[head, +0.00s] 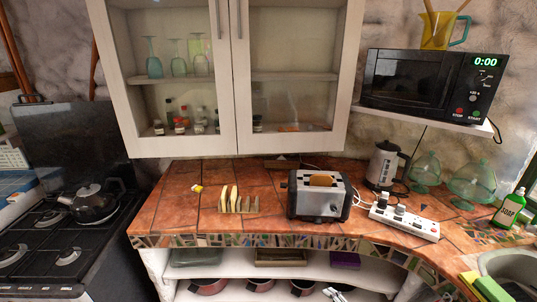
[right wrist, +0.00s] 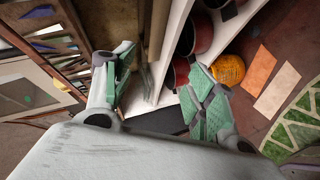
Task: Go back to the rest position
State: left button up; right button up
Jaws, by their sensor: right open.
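My right gripper (right wrist: 162,68) shows in the right wrist view. Its two green-padded fingers stand wide apart, with nothing between them. White shelf edges and dark red pots lie beyond the fingers. My left gripper is in neither view. The task names no object.
The tiled counter (head: 185,225) holds a toaster (head: 318,196) with bread, a toast rack (head: 238,202), a kettle (head: 384,165) and a power strip (head: 404,222). Glass-door cabinets (head: 185,75) and a microwave (head: 432,84) are above. A stove (head: 65,255) stands left. Pots (head: 210,286) sit below.

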jog(key=s+d+f+m+g+h, duration=0.25)
jog(key=s+f+m, duration=0.35)
jog(key=s+f, duration=0.4)
jog(key=s+d+f+m+g+h, duration=0.1)
jog(key=s+d+f+m+h, duration=0.3)
jog(key=s+f, duration=0.7)
jog(key=s+a+f+m+g, duration=0.1)
jog(key=s+f+m+g, duration=0.1)
jog(key=s, duration=0.7)
jog(key=s+a+f+m+g+h, duration=0.1)
jog(key=s+a+f+m+g, duration=0.1)
jog(key=s, duration=0.8)
jog(key=s+a+f+m+g, duration=0.1)
jog(key=s+f+m+g, duration=0.2)
jog(key=s, duration=0.7)
notch_tip(320, 180, down, 2)
jog(key=shift+a+f+m, duration=0.2)
jog(key=shift+f+m, duration=0.05)
jog(key=shift+m, duration=0.45)
